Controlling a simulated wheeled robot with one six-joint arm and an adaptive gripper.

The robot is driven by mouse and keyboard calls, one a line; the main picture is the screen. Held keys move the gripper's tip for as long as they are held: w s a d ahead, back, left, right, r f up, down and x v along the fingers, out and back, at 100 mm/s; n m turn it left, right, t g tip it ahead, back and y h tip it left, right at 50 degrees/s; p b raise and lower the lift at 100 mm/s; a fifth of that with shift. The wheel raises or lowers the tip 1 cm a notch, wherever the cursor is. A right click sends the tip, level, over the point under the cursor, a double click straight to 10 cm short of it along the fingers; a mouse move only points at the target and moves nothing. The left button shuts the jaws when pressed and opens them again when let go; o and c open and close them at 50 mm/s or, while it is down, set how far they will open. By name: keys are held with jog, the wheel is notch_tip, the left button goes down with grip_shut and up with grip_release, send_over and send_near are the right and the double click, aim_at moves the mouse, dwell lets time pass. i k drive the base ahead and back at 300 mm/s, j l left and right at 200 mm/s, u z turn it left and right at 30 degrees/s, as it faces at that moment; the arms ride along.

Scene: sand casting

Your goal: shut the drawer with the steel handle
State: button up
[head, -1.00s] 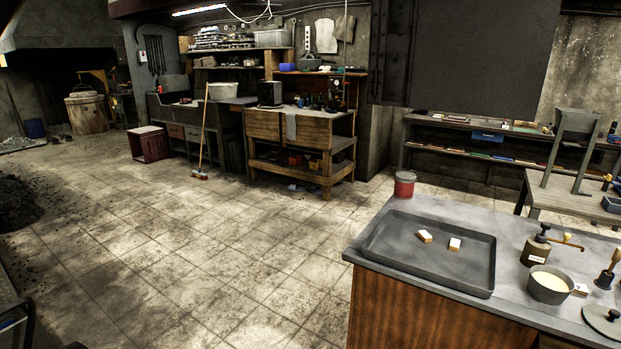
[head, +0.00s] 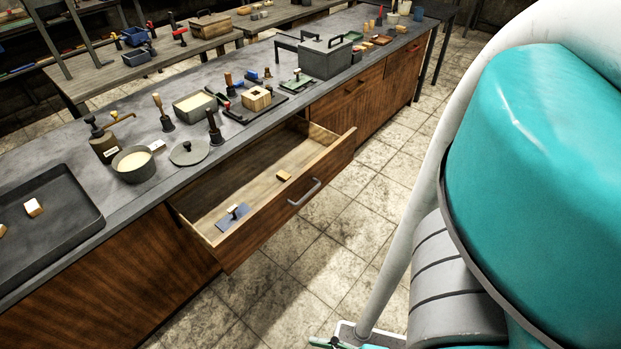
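The drawer (head: 330,160) with the steel handle (head: 305,193) stands pulled well out from the front of the long wooden workbench (head: 135,270). Its front is reddish-brown wood, and the handle is a grey bar. Inside the open drawer lie a small blue-grey plate with a knob (head: 234,215) and a small wooden block (head: 284,175).
The grey benchtop holds a dark tray (head: 75,215), a bowl of pale powder (head: 135,165), a round lid (head: 190,152), rammers and a grey metal box (head: 326,58). Other drawers (head: 405,60) along the bench are shut. Tiled floor (head: 335,240) in front of the drawer is clear.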

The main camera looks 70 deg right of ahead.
aim_at(313, 155)
jog(key=i+l+z, duration=0.1)
jog(key=z, duration=0.25)
jog(key=i+l+z, duration=0.1)
jog(key=z, duration=0.3)
jog(key=l+z, duration=0.1)
jog(key=z, duration=0.2)
jog(key=k+l+z, duration=0.1)
jog(key=z, duration=0.25)
